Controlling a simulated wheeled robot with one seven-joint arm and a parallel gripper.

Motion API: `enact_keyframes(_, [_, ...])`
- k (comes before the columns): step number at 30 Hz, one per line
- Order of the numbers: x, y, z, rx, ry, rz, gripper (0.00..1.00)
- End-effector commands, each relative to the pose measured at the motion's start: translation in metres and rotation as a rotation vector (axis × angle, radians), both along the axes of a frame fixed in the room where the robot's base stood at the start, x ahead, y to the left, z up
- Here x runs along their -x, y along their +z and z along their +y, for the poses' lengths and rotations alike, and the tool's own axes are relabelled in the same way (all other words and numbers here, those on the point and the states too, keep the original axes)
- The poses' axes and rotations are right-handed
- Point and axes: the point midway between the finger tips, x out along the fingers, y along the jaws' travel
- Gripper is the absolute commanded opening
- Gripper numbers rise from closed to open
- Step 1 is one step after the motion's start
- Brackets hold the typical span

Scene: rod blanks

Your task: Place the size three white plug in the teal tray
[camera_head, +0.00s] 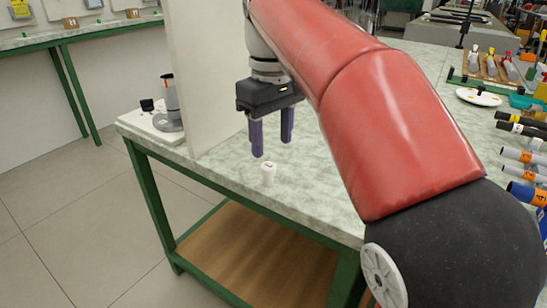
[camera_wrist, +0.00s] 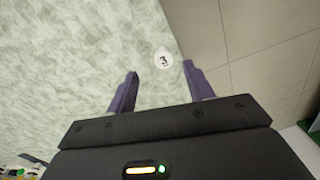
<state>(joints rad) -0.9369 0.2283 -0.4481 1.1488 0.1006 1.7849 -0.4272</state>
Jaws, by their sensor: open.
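A small white plug (camera_head: 267,174) stands upright on the pale green worktop, close to its front edge. In the wrist view the plug (camera_wrist: 163,60) shows a dark "3" on its round top. My gripper (camera_head: 272,150) is open and empty, pointing down above the plug. In the wrist view the plug lies a little beyond the purple fingertips (camera_wrist: 160,70), between their lines. A teal item (camera_head: 522,101) at the far right may be the teal tray; it is small and partly cut off by other things.
A pale upright panel (camera_head: 205,75) stands left of my gripper. Several black, grey and blue rods (camera_head: 522,157) lie at the right edge. A white round dish (camera_head: 478,97) and a rack of tools (camera_head: 492,66) are behind. The worktop around the plug is clear.

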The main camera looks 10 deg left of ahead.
Motion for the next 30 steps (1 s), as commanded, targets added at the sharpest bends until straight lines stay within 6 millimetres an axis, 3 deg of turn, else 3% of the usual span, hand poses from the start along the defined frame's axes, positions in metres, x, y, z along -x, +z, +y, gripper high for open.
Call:
enact_keyframes(18, [0.004,-0.074,0.007,0.0,0.002,0.001,0.52])
enact_keyframes(27, [0.004,-0.077,0.007,0.0,0.002,0.0,0.52])
enact_keyframes(30, [0.004,-0.077,0.007,0.0,0.002,0.0,0.39])
